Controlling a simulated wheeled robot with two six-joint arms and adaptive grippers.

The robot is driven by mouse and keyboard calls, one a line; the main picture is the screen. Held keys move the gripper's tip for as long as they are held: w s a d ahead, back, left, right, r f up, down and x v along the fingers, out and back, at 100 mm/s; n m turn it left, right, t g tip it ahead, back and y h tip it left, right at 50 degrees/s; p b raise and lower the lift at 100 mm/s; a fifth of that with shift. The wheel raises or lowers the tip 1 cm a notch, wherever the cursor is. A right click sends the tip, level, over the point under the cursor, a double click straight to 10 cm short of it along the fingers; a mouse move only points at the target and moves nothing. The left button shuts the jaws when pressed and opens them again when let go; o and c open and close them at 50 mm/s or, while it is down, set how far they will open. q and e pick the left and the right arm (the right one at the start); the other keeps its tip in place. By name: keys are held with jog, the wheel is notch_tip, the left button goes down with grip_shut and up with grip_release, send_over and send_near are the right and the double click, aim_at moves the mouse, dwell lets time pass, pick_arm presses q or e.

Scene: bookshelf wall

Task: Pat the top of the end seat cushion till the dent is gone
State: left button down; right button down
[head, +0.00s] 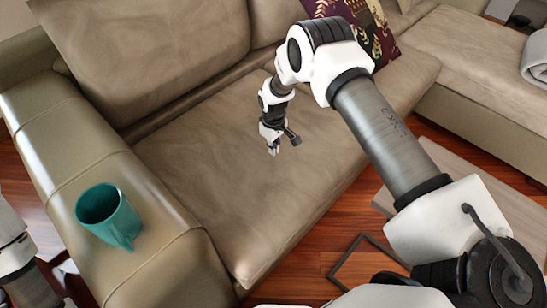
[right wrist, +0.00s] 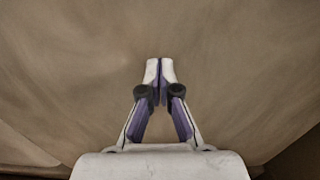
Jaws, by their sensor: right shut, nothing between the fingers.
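The end seat cushion (head: 215,185) is a beige, leather-like pad beside the sofa's left armrest in the head view. My right gripper (head: 273,150) points down over the middle of this cushion, with its fingers closed together and empty. In the right wrist view the shut fingertips (right wrist: 160,62) show against the cushion surface (right wrist: 235,70), which fills most of the picture. I cannot tell whether the tips touch it. The surface shows soft creases and shading, but no clear dent stands out. My left gripper is not in view; only part of my left arm shows at the left edge.
A teal mug (head: 106,214) stands on the armrest (head: 70,135). A patterned dark red pillow (head: 377,35) leans at the back right. A low table (head: 468,185) stands at the right, over the wooden floor (head: 312,255).

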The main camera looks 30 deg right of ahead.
jog(key=shift+f, duration=0.15)
notch_tip(320, 180, down, 2)
jog(key=shift+f+b, duration=0.1)
jog(key=shift+b, duration=0.8)
jog(key=shift+r+p, duration=1.3)
jog(key=shift+r, duration=0.45)
notch_tip(320, 180, up, 3)
jog(key=shift+w+p, duration=0.1)
jog(key=shift+p, duration=1.1)
jog(key=shift+r, duration=0.15)
